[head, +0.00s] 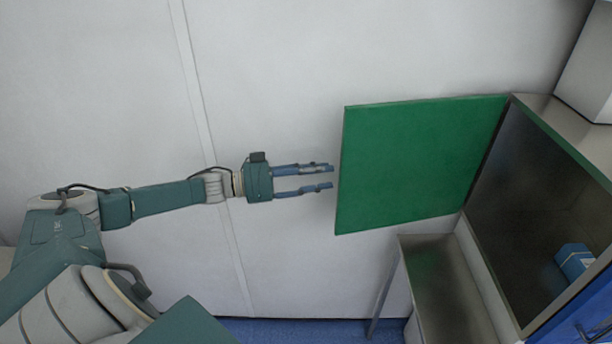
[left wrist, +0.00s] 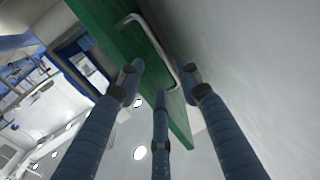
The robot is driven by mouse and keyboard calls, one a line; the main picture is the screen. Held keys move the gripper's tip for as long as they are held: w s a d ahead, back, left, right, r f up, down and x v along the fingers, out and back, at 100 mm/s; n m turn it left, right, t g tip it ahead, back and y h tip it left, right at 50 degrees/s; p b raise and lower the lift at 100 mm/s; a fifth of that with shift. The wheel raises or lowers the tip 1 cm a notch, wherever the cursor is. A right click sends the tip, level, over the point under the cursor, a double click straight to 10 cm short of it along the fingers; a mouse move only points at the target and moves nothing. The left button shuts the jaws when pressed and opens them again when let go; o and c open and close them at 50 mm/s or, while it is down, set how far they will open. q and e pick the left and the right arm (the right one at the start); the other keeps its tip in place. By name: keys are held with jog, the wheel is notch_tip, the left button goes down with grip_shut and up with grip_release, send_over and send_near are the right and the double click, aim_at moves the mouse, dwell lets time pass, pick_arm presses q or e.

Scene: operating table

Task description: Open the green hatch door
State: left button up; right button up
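The green hatch door (head: 420,165) stands swung out from the cabinet at the right, and the cabinet opening beside it is exposed. My left gripper (head: 332,177) points at the door's free left edge, with its fingers apart and nothing seen between them in the head view. In the left wrist view the fingers (left wrist: 160,85) spread on either side of the door's edge (left wrist: 180,118), near a metal bar handle (left wrist: 150,38) on the door. Contact with the handle or door cannot be told. My right gripper is not in view.
The metal cabinet (head: 560,115) holds a blue box (head: 574,260) inside. A steel side table (head: 445,285) stands below the door. A pale wall (head: 270,60) runs behind my left arm. Blue floor (head: 290,330) shows at the bottom.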

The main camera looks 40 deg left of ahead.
pick_arm(q)
jog(key=shift+v, duration=2.4)
